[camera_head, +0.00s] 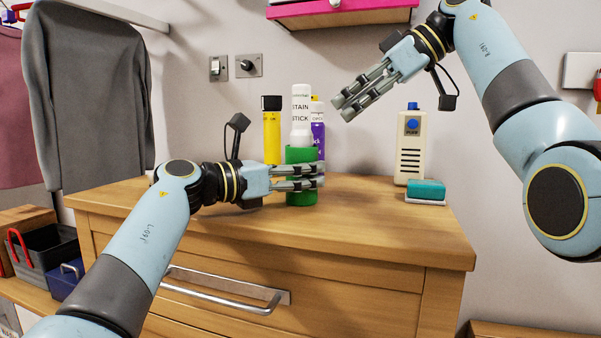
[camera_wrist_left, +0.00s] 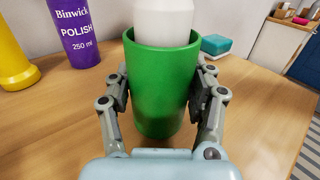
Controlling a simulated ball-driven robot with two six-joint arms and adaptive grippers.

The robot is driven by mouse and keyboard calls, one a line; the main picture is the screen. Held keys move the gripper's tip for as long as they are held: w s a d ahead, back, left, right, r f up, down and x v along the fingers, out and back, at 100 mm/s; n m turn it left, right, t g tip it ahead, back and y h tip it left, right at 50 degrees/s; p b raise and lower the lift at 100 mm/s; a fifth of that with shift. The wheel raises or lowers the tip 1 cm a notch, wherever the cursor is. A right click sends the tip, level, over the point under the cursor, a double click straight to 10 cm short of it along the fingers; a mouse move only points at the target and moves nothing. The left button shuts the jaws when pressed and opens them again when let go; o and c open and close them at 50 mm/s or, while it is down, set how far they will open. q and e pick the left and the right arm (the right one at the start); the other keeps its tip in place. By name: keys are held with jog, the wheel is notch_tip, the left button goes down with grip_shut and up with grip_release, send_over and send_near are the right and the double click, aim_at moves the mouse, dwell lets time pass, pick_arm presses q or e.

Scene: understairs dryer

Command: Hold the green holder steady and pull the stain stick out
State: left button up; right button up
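The green holder (camera_head: 300,154) stands upright on the wooden cabinet top. The white stain stick (camera_head: 300,108) stands in it, its upper part showing above the rim and its lower part hidden inside. My left gripper (camera_head: 322,176) is around the holder low down. In the left wrist view its fingers lie on both sides of the green holder (camera_wrist_left: 160,88) and appear to press against it. The white stain stick (camera_wrist_left: 165,22) rises from the holder there. My right gripper (camera_head: 341,108) is in the air to the right of the stain stick, apart from it, with its fingers slightly separated and empty.
A yellow bottle (camera_head: 271,135) and a purple polish bottle (camera_head: 318,135) stand behind the holder. A pink shelf (camera_head: 345,14) hangs above. The cabinet top (camera_head: 370,225) in front is clear.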

pick_arm(q)
jog(key=c, duration=0.4)
jog(key=o, duration=1.1)
jog(key=shift+o, duration=0.2)
